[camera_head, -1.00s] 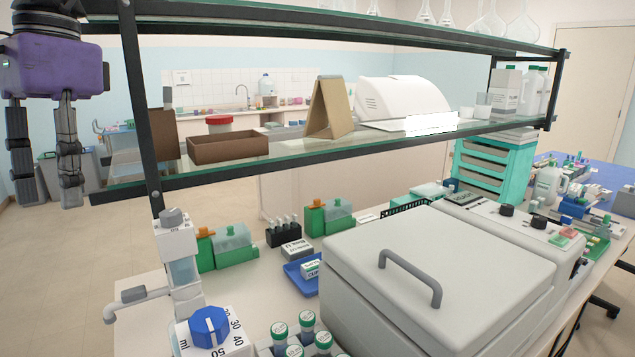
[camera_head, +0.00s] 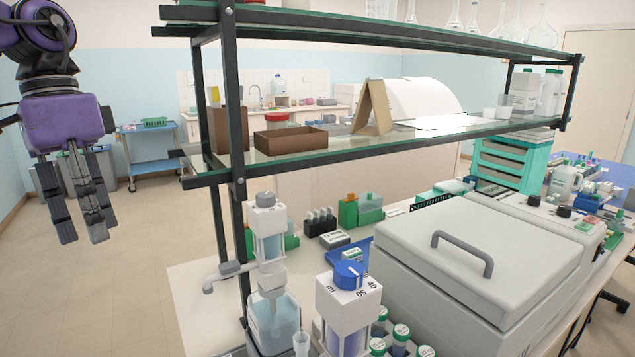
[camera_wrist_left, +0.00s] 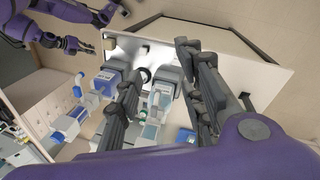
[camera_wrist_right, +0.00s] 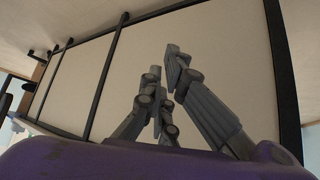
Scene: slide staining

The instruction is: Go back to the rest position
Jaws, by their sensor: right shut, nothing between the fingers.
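My left gripper (camera_head: 83,238) hangs fingers down at the left of the head view, out over the floor and left of the glass shelf. Its fingers stand apart with nothing between them, as the left wrist view (camera_wrist_left: 162,60) also shows. My right gripper (camera_wrist_right: 164,66) shows in the right wrist view with its fingers together and empty, in front of a pale panel crossed by dark bars. It is out of the head view. A purple arm with a small gripper also shows at the upper left of the left wrist view.
The glass shelf (camera_head: 345,146) with its black post (camera_head: 236,110) stands right of my left gripper. A brown tray (camera_head: 290,142) lies on it. Below are dispenser bottles (camera_head: 270,322) and a lidded white machine (camera_head: 470,275). The floor (camera_head: 110,290) at the left is clear.

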